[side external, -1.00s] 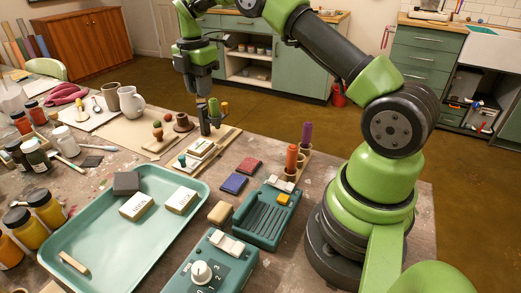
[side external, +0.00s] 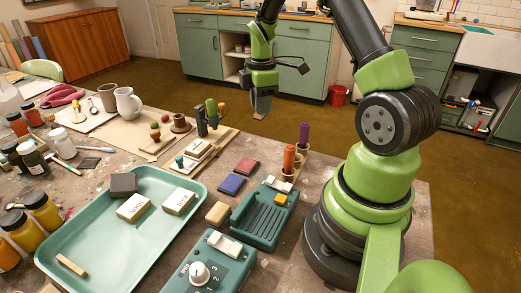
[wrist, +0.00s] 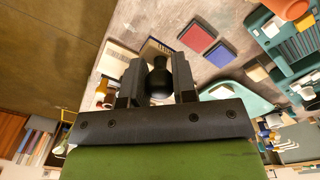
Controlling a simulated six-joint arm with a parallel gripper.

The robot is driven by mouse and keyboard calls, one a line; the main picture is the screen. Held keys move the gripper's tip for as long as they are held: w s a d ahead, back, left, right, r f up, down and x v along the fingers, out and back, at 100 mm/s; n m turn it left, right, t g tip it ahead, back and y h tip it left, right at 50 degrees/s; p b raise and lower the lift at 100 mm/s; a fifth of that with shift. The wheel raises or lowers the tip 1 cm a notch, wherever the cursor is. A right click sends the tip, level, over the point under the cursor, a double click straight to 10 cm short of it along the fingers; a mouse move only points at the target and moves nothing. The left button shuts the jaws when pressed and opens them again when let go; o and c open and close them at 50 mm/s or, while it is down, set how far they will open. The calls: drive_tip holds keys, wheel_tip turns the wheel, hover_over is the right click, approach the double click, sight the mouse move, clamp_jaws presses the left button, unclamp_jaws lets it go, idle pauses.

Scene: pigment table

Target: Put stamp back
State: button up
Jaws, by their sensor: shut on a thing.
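My gripper (side external: 262,104) is raised beyond the table's far right edge, over the floor in the side view. In the wrist view, its fingers (wrist: 159,88) are shut on a black round-knobbed stamp handle (wrist: 159,78). The stamp's lower end is mostly hidden by the fingers; a small brownish part (side external: 259,115) shows under them in the side view.
An orange stamp (side external: 289,158) and a purple stamp (side external: 304,134) stand in a holder at the right edge. Red (side external: 247,165) and blue (side external: 232,184) pads lie mid-table. A green tray (side external: 75,220) and a teal device (side external: 266,226) fill the front.

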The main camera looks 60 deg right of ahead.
wheel_tip(320, 180, down, 10)
drive_tip(key=shift+f, duration=0.25)
drive_tip(key=shift+f, duration=0.15)
drive_tip(key=o, duration=0.8)
drive_tip(key=shift+c, duration=0.2)
wheel_tip(320, 180, up, 12)
drive_tip(key=a+r+m+t, duration=0.2)
drive_tip(key=a+r+m, duration=0.1)
drive_tip(key=a+r, duration=0.5)
drive_tip(key=s+a+r+m+t+y, duration=0.1)
drive_tip(key=s+a+r+m+t, duration=0.1)
drive_tip(key=s+a+r+m, duration=0.2)
drive_tip(key=s+a+r+m+t+y, duration=0.1)
drive_tip(key=s+a+r+m+t, duration=0.2)
drive_tip(key=s+a, duration=0.6)
wheel_tip(320, 180, up, 3)
drive_tip(key=a+m, duration=0.1)
drive_tip(key=m, duration=0.2)
drive_tip(key=shift+s+a+f, duration=0.15)
drive_tip(key=shift+s+f, duration=0.05)
drive_tip(key=shift+s, duration=0.15)
